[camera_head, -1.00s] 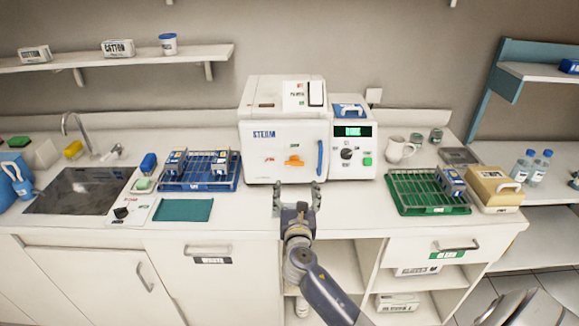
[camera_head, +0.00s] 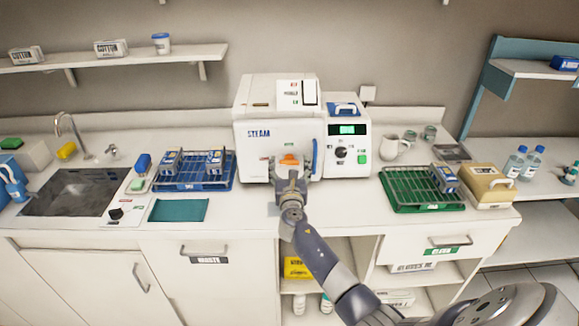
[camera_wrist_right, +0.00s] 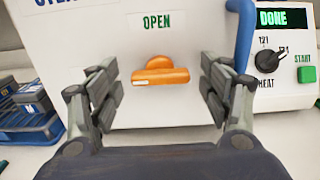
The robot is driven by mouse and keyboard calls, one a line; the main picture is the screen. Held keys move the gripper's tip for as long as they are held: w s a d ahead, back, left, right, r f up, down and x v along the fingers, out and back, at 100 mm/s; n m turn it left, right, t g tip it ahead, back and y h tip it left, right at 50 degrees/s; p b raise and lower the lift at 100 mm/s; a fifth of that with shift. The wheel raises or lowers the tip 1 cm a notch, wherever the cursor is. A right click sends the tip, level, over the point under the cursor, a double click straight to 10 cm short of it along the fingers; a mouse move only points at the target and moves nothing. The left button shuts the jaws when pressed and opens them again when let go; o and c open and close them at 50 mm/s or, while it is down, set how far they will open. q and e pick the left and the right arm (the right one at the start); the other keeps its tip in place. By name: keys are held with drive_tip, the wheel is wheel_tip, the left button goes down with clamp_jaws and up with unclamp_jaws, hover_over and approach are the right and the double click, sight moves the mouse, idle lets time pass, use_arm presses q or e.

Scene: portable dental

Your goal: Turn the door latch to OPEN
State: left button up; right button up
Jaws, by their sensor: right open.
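The orange door latch (camera_wrist_right: 160,77) is on the white front of the steam sterilizer (camera_head: 282,108), below a green OPEN label (camera_wrist_right: 157,22). Its bar lies level in the right wrist view. My right gripper (camera_wrist_right: 160,88) is open, with one finger on each side of the latch and a gap on both sides. In the head view my right gripper (camera_head: 290,174) is in front of the sterilizer door and partly covers it, with the orange latch (camera_head: 289,160) just above. My left gripper is not in view.
A blue vertical handle (camera_wrist_right: 244,32) is close to the right finger. The control panel with a DONE display (camera_wrist_right: 281,18) is farther right. A blue rack (camera_head: 193,184) stands left and a green rack (camera_head: 408,206) right on the counter.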

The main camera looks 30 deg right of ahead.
drive_tip(key=c, duration=1)
drive_tip(key=shift+c, duration=0.2)
drive_tip(key=shift+m, duration=0.4)
drive_tip(key=m+b, duration=0.2)
drive_tip(key=m, duration=0.1)
drive_tip(key=shift+d+f+m, duration=0.1)
drive_tip(key=shift+f+m, duration=0.05)
drive_tip(key=shift+m, duration=0.15)
drive_tip(key=m+b, duration=0.3)
drive_tip(key=m, duration=0.1)
drive_tip(key=shift+m, duration=0.3)
drive_tip(key=m+b, duration=0.2)
drive_tip(key=m, duration=0.2)
drive_tip(key=m+b, duration=0.2)
drive_tip(key=m, duration=0.2)
drive_tip(key=shift+m, duration=0.7)
